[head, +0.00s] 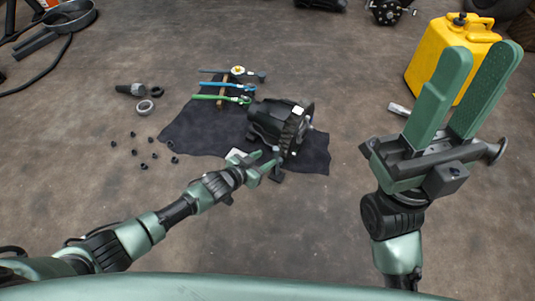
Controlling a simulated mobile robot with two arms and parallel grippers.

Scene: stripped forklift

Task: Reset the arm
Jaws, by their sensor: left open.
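My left arm reaches in from the left, low over the floor. My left gripper (268,163) is open and empty, just in front of the black motor-like part (268,117) with a toothed wheel. I cannot tell whether it touches that part. My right arm is raised at the right, close to the camera. My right gripper (480,58) points up, its two green fingers apart with nothing between them.
A dark cloth (200,130) lies under the motor-like part. Wrenches with blue (220,85) and green (218,98) handles lie at its far edge. Several small nuts, a ring (145,107) and a dark socket (130,90) lie left. A yellow jerrycan (425,62) stands behind my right gripper.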

